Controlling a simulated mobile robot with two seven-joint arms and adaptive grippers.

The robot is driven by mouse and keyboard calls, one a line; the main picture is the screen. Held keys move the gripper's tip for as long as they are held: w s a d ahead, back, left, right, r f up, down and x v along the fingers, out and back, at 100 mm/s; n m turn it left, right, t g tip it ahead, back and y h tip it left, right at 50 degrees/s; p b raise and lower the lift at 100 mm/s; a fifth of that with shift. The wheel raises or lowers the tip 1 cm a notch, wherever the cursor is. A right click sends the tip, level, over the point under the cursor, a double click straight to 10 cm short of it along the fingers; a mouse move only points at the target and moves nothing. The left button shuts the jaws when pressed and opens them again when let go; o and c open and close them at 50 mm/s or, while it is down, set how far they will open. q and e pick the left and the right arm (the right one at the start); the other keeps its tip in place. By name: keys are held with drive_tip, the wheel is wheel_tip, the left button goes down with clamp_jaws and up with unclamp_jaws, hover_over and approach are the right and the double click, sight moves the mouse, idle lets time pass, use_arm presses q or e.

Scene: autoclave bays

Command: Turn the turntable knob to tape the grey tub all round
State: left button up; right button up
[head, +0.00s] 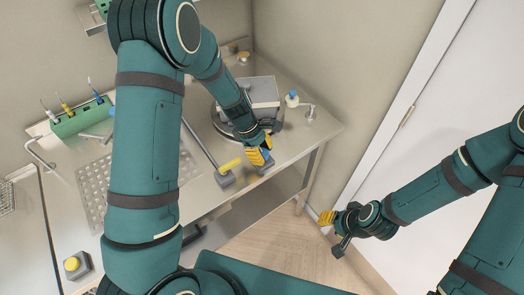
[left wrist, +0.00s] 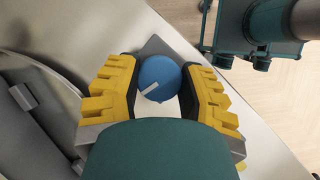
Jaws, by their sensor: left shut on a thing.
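The grey tub (head: 262,91) stands on the round turntable (head: 222,124) at the back of the bench, partly hidden behind my left arm. In the left wrist view the turntable's curved rim (left wrist: 62,82) and part of the tub (left wrist: 42,118) show at the left. My left gripper (head: 260,156) is at the bench's front edge, shut on the blue knob (left wrist: 159,78), with a yellow finger on each side. The knob's white mark points to the lower left in the wrist view. I cannot make out any tape on the tub. My right gripper (head: 333,230) hangs empty over the floor, its opening unclear.
A small bottle with a blue cap (head: 292,98) stands right of the tub. A green rack (head: 82,118) and perforated mat (head: 92,190) are at the left. Floor between bench and white door (head: 425,120) is free.

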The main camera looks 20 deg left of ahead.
use_arm(q)
drive_tip(key=shift+s+d+n+t, duration=0.1)
drive_tip(key=shift+n+t, duration=0.3)
drive_tip(key=shift+n, duration=0.7)
drive_tip(key=o, duration=1.2)
drive_tip(key=shift+r, duration=0.1)
drive_tip(key=shift+a+r, duration=0.2)
drive_tip(key=shift+r, duration=0.1)
drive_tip(key=v, duration=1.1)
